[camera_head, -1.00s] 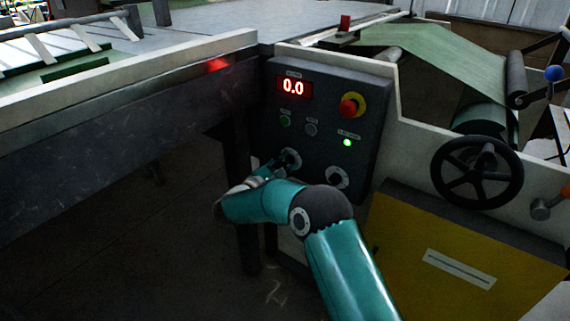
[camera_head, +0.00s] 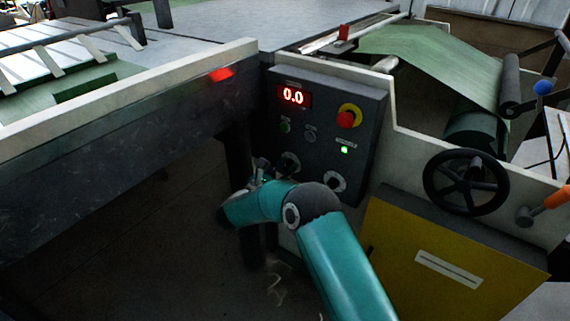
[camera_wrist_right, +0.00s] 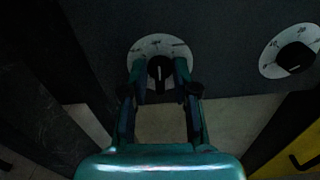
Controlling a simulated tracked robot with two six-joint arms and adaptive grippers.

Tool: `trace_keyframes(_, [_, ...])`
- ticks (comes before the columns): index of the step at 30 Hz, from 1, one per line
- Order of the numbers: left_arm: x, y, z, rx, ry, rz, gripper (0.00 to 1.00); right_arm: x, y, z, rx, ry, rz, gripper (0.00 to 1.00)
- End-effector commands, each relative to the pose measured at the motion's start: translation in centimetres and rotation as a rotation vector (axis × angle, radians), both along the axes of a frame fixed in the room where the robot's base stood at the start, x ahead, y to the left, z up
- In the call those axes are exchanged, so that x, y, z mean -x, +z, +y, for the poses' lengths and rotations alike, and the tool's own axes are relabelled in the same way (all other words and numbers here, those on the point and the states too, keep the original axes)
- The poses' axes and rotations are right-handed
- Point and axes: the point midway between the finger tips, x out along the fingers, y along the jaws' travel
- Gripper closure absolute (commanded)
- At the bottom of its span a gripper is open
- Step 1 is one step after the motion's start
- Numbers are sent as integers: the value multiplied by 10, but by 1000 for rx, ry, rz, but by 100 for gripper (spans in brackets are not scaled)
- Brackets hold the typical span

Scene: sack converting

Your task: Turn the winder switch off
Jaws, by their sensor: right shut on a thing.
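The dark control panel (camera_head: 352,105) stands in the middle of the head view, with two round dials low on its face. The left dial plate (camera_head: 293,157) sits beside my right gripper (camera_head: 268,172). In the right wrist view, a black rotary knob (camera_wrist_right: 160,68) with a pale mark stands on this white plate (camera_wrist_right: 139,48). The fingers of my right gripper (camera_wrist_right: 161,78) are on either side of the knob, shut on it. The labels are too small to read, so I cannot confirm which control is the winder switch. My left gripper is out of view.
The panel has a red 0.0 display (camera_head: 293,97), a red emergency button (camera_head: 346,119) and a lit green lamp (camera_head: 344,150). The right dial (camera_head: 335,181) is close by. A handwheel (camera_head: 466,182) and yellow cabinet (camera_head: 440,240) stand to the right; a long rail (camera_head: 120,115) is left.

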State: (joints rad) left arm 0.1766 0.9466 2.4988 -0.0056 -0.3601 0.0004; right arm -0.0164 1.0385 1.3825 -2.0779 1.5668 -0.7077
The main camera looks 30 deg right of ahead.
Motion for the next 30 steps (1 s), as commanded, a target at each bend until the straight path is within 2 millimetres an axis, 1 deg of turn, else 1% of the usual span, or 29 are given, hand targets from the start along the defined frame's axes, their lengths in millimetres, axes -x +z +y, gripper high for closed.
trace_keyframes(1, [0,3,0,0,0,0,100,0,-1,1,5,1,23,100])
trace_keyframes(7, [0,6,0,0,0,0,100,0,-2,1,26,1,73,100])
trace_keyframes(20, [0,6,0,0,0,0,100,0,-2,1,31,3,84,100])
trace_keyframes(21, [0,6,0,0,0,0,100,0,-2,2,30,3,83,68])
trace_keyframes(22, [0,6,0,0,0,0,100,0,-2,1,30,3,83,65])
trace_keyframes(30, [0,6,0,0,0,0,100,0,-1,1,31,2,80,65])
